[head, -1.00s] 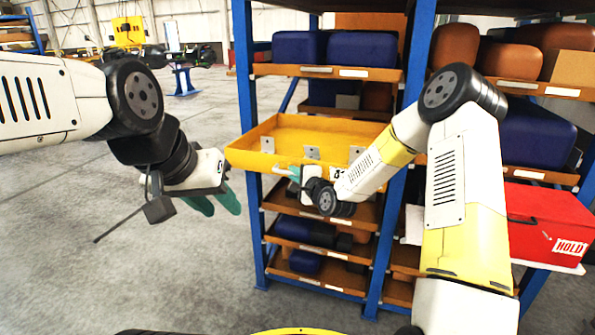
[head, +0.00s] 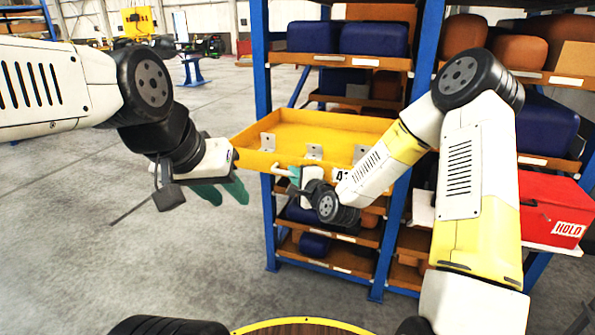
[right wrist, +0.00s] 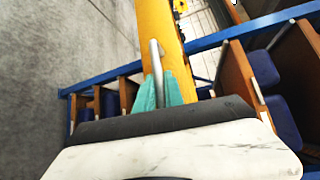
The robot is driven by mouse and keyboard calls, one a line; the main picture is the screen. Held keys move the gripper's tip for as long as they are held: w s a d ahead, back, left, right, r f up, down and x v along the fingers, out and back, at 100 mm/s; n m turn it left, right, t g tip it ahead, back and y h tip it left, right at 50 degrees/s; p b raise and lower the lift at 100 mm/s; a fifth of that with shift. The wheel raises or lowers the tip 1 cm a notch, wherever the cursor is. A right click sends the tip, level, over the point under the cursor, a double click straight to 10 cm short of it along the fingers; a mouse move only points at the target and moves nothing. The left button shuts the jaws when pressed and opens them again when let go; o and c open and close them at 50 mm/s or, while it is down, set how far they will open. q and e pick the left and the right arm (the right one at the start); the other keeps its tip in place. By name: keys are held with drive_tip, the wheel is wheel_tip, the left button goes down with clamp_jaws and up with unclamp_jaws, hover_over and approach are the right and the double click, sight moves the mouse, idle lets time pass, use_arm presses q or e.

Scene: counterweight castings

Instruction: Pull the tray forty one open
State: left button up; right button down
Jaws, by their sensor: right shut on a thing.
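The yellow tray (head: 345,125) sticks out of the blue rack toward me. Its front label begins with a 4; my right arm hides the rest. A pale bar handle (head: 283,171) runs along its front. My right gripper (head: 294,176) has its teal fingers at this handle. In the right wrist view the fingers (right wrist: 159,93) are closed around the grey handle bar (right wrist: 155,58), with the yellow tray wall (right wrist: 165,40) just beyond. My left gripper (head: 221,192) hangs left of the tray, fingers apart and empty.
Grey metal brackets (head: 314,152) stand in the tray. The blue rack (head: 262,70) holds blue and brown blocks on shelves above and below. A red box marked HOLD (head: 548,205) sits at the right. The floor (head: 130,255) at left is clear.

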drive_tip(key=shift+f, duration=0.1)
drive_tip(key=c, duration=1.5)
unclamp_jaws()
drive_tip(key=shift+o, duration=0.2)
drive_tip(key=v, duration=0.7)
drive_tip(key=shift+s+d, duration=0.25)
drive_tip(key=shift+s, duration=0.1)
